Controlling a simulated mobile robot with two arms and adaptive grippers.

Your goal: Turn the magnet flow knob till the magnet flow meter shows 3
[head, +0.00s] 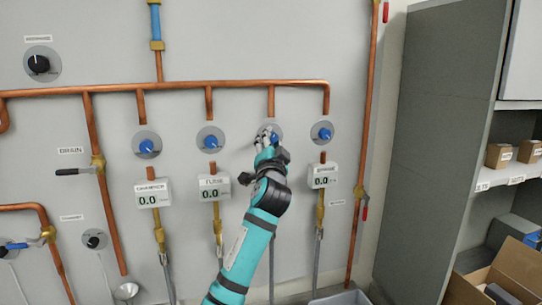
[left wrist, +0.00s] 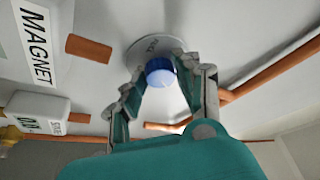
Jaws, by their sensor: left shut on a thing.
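The blue magnet flow knob (head: 270,131) is third in the row of four, on a round grey plate under a copper pipe. My left gripper (head: 267,138) is at this knob, its fingers shut on it. In the left wrist view the blue knob (left wrist: 160,72) sits between the two fingers. The white magnet flow meter with its MAGNET label (left wrist: 38,45) shows at the left of the wrist view. Its reading does not show there, and in the head view my arm hides the meter. My right gripper is not in view.
Blue knobs (head: 147,146), (head: 210,138) and (head: 323,133) stand on either side. Their meters (head: 152,194), (head: 214,187) and (head: 322,175) read 0.0. Copper pipes (head: 170,87) cross the wall. A grey cabinet (head: 435,130) and shelves with boxes (head: 499,156) stand at right.

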